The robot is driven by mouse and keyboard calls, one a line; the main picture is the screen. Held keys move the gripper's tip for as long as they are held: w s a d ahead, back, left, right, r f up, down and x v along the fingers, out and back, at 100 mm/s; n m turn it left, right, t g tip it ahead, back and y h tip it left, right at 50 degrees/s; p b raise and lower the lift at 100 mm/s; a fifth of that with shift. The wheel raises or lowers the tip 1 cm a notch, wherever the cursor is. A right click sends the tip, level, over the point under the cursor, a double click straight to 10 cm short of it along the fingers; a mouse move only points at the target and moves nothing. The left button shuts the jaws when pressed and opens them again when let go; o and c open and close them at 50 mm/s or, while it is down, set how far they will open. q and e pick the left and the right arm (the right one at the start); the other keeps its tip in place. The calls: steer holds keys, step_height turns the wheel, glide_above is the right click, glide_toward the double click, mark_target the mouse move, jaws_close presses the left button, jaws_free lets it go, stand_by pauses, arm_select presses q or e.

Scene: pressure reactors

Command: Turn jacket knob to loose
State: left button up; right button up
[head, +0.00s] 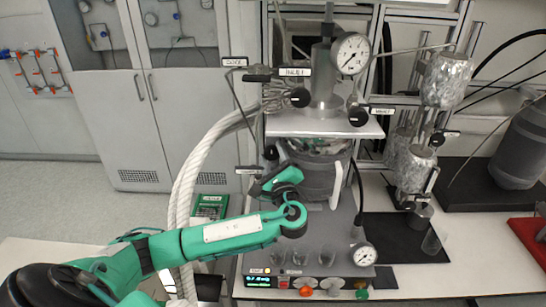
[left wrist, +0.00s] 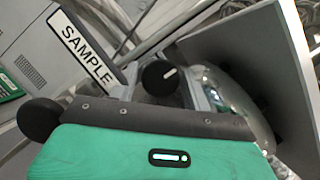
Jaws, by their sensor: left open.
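Several black knobs with small white labels sit around the reactor; the labels are too small to read in the head view, so I cannot tell which knob is the jacket one. A black knob (head: 270,152) sits at the reactor's left side, just above my left gripper (head: 279,183). That gripper is open, in front of the metal vessel (head: 318,172); its fingers are partly hidden. In the left wrist view a round black knob with a white mark (left wrist: 160,77) lies beyond the green gripper body. A tag reading SAMPLE (left wrist: 84,50) is beside it. My right gripper is not in view.
A pressure gauge (head: 350,54) stands above the reactor plate, and a second gauge (head: 364,256) is low at front right. Thick white hoses (head: 195,165) run left of the reactor. Foil-wrapped vessels (head: 410,165) stand to the right.

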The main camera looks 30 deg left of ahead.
arm_select(q)
steer(key=c, duration=0.7)
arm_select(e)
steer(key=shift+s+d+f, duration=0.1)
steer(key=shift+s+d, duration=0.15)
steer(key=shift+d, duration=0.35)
arm_select(q)
steer(key=shift+f, duration=0.1)
